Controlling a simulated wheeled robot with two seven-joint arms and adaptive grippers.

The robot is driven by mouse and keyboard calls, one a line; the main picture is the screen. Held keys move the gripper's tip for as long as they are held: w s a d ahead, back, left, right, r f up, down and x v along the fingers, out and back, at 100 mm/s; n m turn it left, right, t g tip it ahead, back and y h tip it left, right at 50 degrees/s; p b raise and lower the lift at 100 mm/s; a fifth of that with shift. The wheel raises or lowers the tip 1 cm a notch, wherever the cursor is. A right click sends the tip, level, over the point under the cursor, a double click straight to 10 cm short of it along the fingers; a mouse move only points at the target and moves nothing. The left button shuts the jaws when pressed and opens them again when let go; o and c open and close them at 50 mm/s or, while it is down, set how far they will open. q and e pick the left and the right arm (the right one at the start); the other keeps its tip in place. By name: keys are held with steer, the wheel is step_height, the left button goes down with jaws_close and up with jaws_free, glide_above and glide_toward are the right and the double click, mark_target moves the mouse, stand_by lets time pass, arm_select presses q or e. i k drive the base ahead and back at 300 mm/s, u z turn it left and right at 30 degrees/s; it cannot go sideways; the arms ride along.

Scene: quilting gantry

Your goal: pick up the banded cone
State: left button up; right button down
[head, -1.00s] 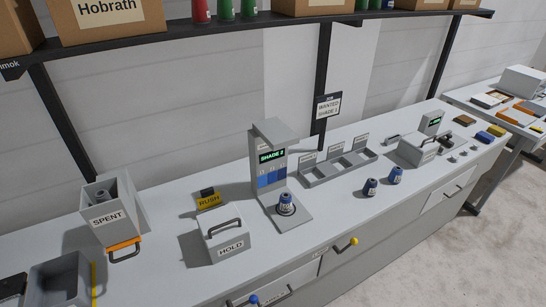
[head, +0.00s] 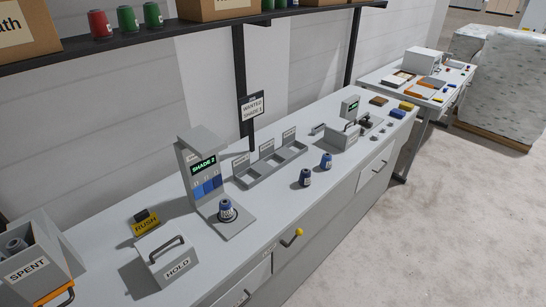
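Three blue thread cones are on the bench in the head view. One cone (head: 227,211) stands upright on the base of the grey stand (head: 196,152), whose green screen reads SHADE 2. A darker blue cone (head: 305,177) and a brighter blue cone (head: 326,161) stand upright on the open bench top to the right, apart from each other. All show pale patches, but they are too small to tell which is the banded one. Neither of my grippers is in view.
A divided grey tray (head: 270,166) lies behind the loose cones. The HOLD box (head: 166,264), RUSH block (head: 145,224) and SPENT bin (head: 42,259) are at left. A lidded grey box (head: 344,137) is farther right. Bare bench lies around the loose cones.

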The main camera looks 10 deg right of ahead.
mark_target(226, 212)
steer(key=u, duration=0.5)
steer(key=k, duration=1.1)
steer(key=z, duration=0.3)
steer(key=i, duration=1.5)
steer(key=u, duration=0.8)
